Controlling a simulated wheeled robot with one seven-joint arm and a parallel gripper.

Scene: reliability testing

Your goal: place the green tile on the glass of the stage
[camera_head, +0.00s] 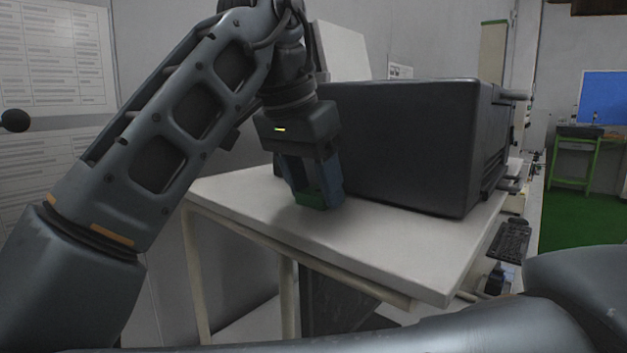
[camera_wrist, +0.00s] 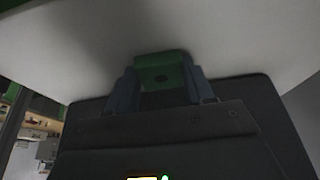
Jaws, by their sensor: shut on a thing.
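The green tile (camera_head: 311,200) is held between the fingertips of my gripper (camera_head: 316,190), low over the white table. A small gap or contact with the table top cannot be told. In the wrist view the green tile (camera_wrist: 160,70) shows between the two bluish fingers of my gripper (camera_wrist: 162,88), with the pale surface beyond it. My gripper is shut on the tile and points down, beside the left end of the black box. I cannot make out the stage or its glass in either view.
A large black box (camera_head: 405,145) stands on the white table (camera_head: 250,215), just right of my gripper. The table's front edge is close to the gripper, with bare table top at the front and left. A keyboard (camera_head: 508,240) and a green bench (camera_head: 575,150) are farther right.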

